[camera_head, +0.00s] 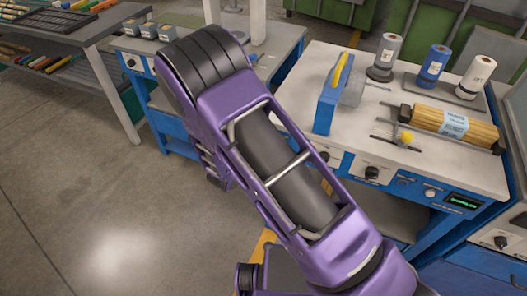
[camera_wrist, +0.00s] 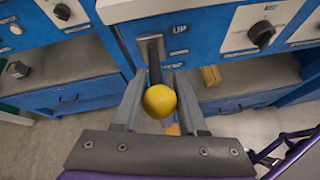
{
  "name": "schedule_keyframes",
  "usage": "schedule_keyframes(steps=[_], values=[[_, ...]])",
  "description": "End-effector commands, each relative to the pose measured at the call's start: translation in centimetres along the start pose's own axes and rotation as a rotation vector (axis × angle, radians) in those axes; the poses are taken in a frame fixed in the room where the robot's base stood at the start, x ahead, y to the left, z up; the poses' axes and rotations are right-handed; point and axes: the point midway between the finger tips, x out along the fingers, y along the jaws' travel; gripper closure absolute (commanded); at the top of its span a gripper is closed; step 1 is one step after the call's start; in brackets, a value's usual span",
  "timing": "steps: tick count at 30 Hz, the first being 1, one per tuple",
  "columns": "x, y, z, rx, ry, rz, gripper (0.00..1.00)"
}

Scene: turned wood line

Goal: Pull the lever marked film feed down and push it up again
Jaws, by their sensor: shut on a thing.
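A lever with a round yellow knob (camera_wrist: 160,101) shows in the wrist view, in front of a blue panel with a dark upright slot (camera_wrist: 152,52). A label reading UP is beside the slot's top, and a lower label is partly hidden. The knob appears at the slot's lower end in the picture; how far the lever is tilted I cannot tell. My gripper (camera_wrist: 157,97) is shut on the knob, one finger on each side. I cannot read a film feed mark. In the head view my arm hides the gripper and lever.
Panels with black dials (camera_wrist: 261,34) flank the slot, above open shelves. In the head view, the bench top (camera_head: 318,58) bears a blue device (camera_head: 328,103) with a yellow handle, several rolls (camera_head: 432,66) and a labelled bundle of sticks (camera_head: 466,128). Grey floor (camera_head: 75,200) at left is clear.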

Motion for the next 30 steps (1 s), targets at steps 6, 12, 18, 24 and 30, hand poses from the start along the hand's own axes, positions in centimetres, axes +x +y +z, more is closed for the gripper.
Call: schedule_keyframes(steps=[6,12,18,24,30], values=[[-0.06,0.16,0.23,0.003,-0.006,0.003,1.0],[-0.05,0.18,0.25,0.003,-0.006,0.003,1.0],[-0.04,0.19,0.26,0.003,-0.006,0.003,1.0],[-0.03,0.2,0.27,0.003,-0.006,0.003,1.0],[-0.02,0.16,0.2,0.002,-0.005,0.003,0.32]])
